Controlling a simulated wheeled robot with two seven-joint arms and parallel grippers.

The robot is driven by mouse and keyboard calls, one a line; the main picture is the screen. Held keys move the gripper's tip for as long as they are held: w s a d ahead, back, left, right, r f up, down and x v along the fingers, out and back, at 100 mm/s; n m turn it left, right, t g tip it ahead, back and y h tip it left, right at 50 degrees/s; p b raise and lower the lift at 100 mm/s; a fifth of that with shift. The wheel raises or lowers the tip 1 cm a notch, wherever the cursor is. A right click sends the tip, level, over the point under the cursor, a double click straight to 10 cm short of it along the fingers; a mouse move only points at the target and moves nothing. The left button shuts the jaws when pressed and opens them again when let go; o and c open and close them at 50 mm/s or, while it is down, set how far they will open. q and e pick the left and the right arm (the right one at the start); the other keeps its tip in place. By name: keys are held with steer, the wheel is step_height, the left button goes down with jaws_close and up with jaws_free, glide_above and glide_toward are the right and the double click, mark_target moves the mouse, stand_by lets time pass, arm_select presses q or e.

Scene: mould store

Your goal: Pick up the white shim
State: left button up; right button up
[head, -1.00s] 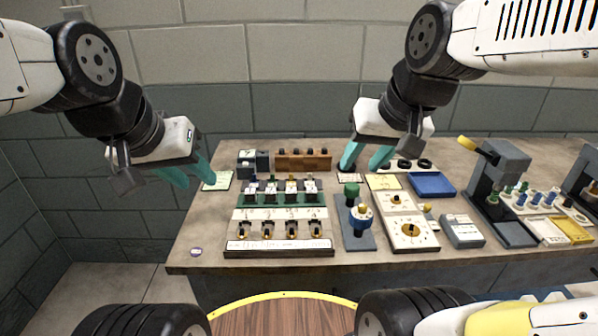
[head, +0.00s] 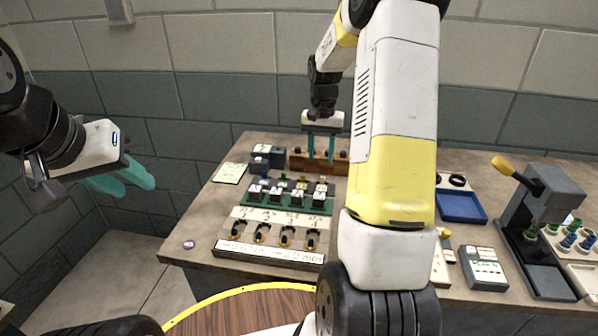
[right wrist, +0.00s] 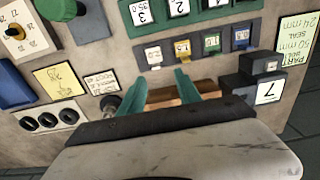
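The white shim (right wrist: 153,55) is at the end of a row of small coloured shims in the right wrist view, beside the yellow shim (right wrist: 182,47). Its row lies between the green rack (right wrist: 205,12) and the wooden rack. My right gripper (right wrist: 162,80) is open and empty, its fingertips a short way from the white shim. In the head view my right gripper (head: 321,156) is in front of the wooden rack (head: 298,160), behind the shim row. My left gripper (head: 138,186) is open and empty, off the bench's left side.
Numbered dark blocks (right wrist: 268,92) stand beside the wooden rack. A blue tray (head: 461,206) and a grey press (head: 540,230) with a yellow handle are on the right. My right arm hides the bench's middle. The front left bench corner is mostly clear.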

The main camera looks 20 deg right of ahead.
mark_target(322, 184)
steer(key=f, duration=0.5)
steer(key=d+f, duration=0.1)
steer(key=f, duration=0.1)
steer(key=shift+s+f, duration=0.2)
steer(key=shift+f, duration=0.05)
steer(key=shift+a, duration=0.1)
jaws_close()
